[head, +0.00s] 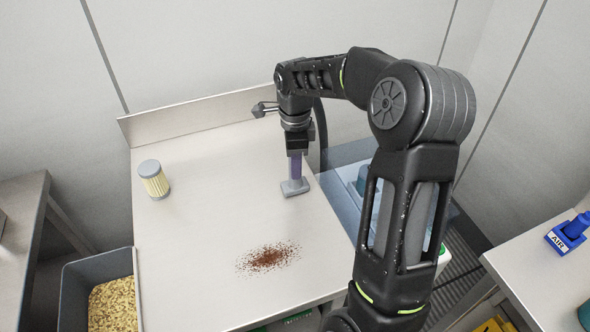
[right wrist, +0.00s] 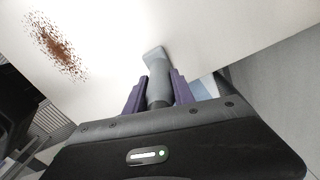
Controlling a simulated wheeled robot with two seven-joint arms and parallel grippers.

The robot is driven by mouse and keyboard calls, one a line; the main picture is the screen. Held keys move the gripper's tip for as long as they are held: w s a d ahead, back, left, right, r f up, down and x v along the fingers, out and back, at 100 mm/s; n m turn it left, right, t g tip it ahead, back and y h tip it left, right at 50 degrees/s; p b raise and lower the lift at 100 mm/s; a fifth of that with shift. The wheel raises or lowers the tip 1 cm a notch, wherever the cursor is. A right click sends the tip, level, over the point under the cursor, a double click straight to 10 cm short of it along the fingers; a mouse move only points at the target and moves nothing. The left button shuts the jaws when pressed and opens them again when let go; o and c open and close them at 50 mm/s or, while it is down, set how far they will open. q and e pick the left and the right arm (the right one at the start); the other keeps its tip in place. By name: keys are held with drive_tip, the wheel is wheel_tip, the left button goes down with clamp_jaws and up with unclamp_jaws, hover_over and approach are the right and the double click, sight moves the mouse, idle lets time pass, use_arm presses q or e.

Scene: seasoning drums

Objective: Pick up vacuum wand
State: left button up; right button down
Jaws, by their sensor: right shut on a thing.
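The vacuum wand is a grey tube with a flat, flared nozzle (head: 294,187), and it stands over the table near its right edge in the head view. My right gripper (head: 295,168) is above the nozzle, pointing down, with its fingers shut on the wand. In the right wrist view the purple fingers (right wrist: 157,92) lie on both sides of the grey wand (right wrist: 157,78). I cannot tell whether the nozzle touches the table. A hose-like dark part shows behind the gripper. My left gripper is not in view.
A reddish-brown powder spill (head: 269,257) lies on the table (head: 200,270). A filter cartridge (head: 153,179) stands at the table's left. A grey bin (head: 68,290) with yellowish bits is at lower left. A blue "AIR" item (head: 567,232) sits on the right-hand bench.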

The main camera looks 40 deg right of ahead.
wheel_tip(320, 180, up, 10)
drive_tip(key=shift+f+b, duration=0.1)
drive_tip(key=shift+b, duration=0.5)
